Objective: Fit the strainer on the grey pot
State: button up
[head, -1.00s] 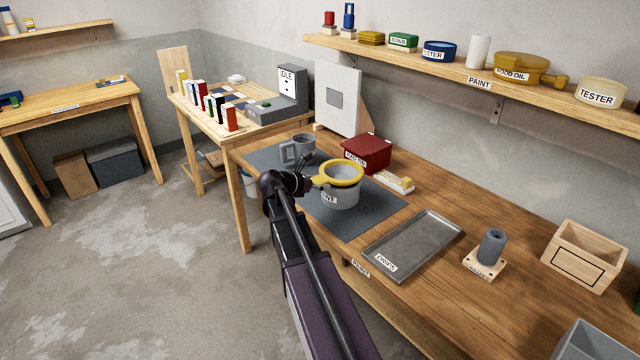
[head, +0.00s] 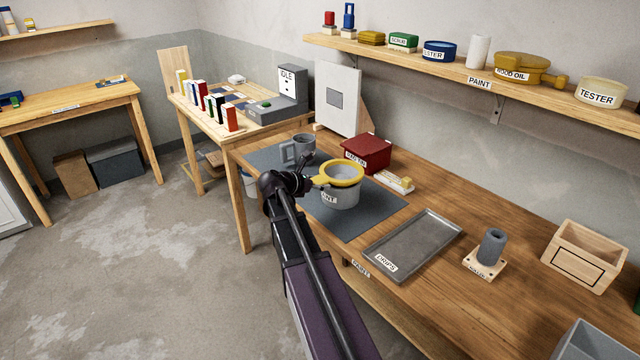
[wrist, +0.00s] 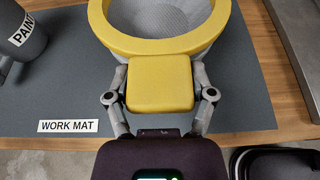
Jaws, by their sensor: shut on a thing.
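The strainer has a yellow ring (head: 343,165) with a pale mesh bowl (wrist: 165,18) and a flat yellow handle (wrist: 160,84). My gripper (wrist: 160,90) is shut on this handle, one finger on each side. In the head view my gripper (head: 308,183) comes in from the left. The grey pot (head: 343,197), with a partly hidden label, stands upright on the work mat directly below the ring. The ring looks level and lined up over the pot's mouth. I cannot tell whether it touches the rim. In the wrist view the strainer hides most of the pot.
A grey jug (head: 303,146) stands behind on the dark mat (head: 375,210); its PAINT label shows in the wrist view (wrist: 22,30). A red box (head: 368,153), a small wooden block (head: 396,183) and a metal drips tray (head: 425,240) lie nearby. The mat's front is clear.

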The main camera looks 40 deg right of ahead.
jog(key=shift+f+b, duration=1)
jog(key=shift+f, duration=0.1)
dwell(1.7)
jog(key=o, duration=0.9)
jog(key=shift+r, duration=0.1)
